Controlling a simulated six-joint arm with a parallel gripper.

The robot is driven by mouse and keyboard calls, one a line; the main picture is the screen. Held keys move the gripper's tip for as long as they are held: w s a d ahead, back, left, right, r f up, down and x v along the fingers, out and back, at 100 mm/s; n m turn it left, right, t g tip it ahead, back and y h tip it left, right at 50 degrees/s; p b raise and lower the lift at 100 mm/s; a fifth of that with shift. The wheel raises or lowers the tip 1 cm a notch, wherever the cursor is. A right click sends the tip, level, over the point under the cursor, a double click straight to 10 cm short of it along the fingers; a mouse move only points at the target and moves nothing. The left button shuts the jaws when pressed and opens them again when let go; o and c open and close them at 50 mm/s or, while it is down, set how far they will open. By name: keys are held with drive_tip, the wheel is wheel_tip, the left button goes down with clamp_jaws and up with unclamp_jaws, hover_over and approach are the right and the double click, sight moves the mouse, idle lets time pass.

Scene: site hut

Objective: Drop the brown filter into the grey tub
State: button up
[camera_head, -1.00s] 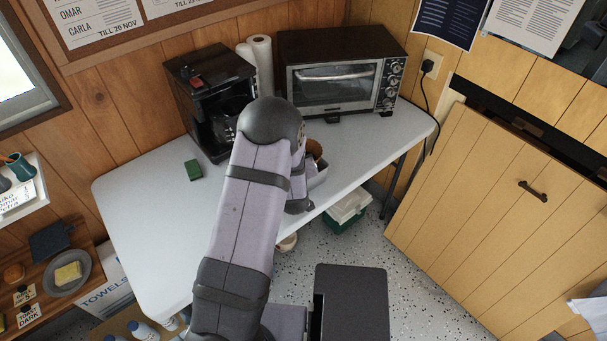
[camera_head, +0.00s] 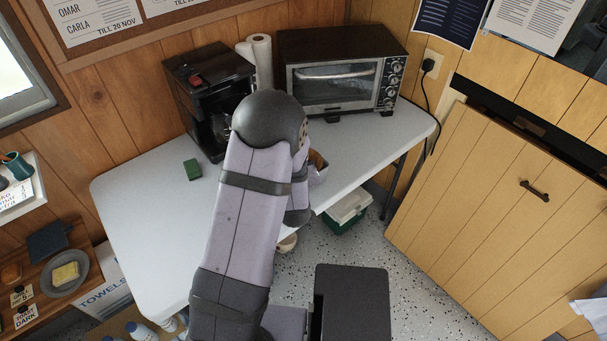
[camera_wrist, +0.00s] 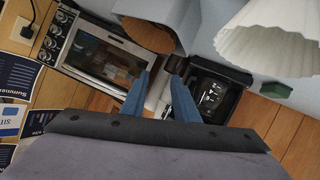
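The brown filter (camera_wrist: 148,36) shows as a round brown shape in the wrist view, lying inside the grey tub (camera_wrist: 180,24). In the head view a small part of the brown filter (camera_head: 317,159) shows beside my arm, with the grey tub (camera_head: 318,175) below and around it. My arm hides the rest of both there. My gripper (camera_wrist: 160,75) has its two blue fingers apart with nothing between them. It is clear of the filter in the wrist picture. In the head view my gripper is hidden behind my arm.
A white pleated filter shape (camera_wrist: 268,35) fills the wrist view's upper right. A coffee maker (camera_head: 208,100), paper towel roll (camera_head: 262,62) and toaster oven (camera_head: 340,75) stand at the table's back. A green block (camera_head: 193,169) lies left. The left table (camera_head: 145,215) is clear.

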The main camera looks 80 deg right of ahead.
drive_tip(key=shift+v, duration=1.25)
drive_tip(key=w, duration=0.3)
drive_tip(key=w+a+n+t+y, duration=0.1)
drive_tip(key=w, duration=0.1)
drive_tip(key=w+y, duration=0.1)
drive_tip(key=w, duration=0.2)
drive_tip(key=shift+w+a+f+n+t, duration=0.1)
drive_tip(key=shift+w+a+n+t, duration=0.05)
drive_tip(key=shift+w+n+t, duration=0.15)
drive_tip(key=w+a+n+t+y, duration=0.1)
drive_tip(key=w+a+n+y, duration=0.1)
drive_tip(key=w+a, duration=0.45)
drive_tip(key=w+a+n+y, duration=0.1)
drive_tip(key=w+a+y, duration=0.25)
drive_tip(key=w, duration=0.55)
drive_tip(key=w+a+n+y+p, duration=0.15)
drive_tip(key=w+a, duration=0.25)
drive_tip(key=a, duration=0.5)
drive_tip(key=w+a+n+y, duration=0.2)
drive_tip(key=w+a, duration=0.1)
drive_tip(key=a, duration=0.6)
drive_tip(key=s+a+r+n+g+y, duration=0.1)
drive_tip(key=s+a+r+n+g, duration=0.1)
drive_tip(key=a, duration=0.8)
drive_tip(key=s+a+r+n+g+y+p, duration=0.1)
drive_tip(key=s+a, duration=0.4)
drive_tip(key=a, duration=0.6)
drive_tip(key=shift+r+n+g+y, duration=0.3)
drive_tip(key=shift+r+n+g, duration=0.35)
drive_tip(key=shift+g, duration=0.25)
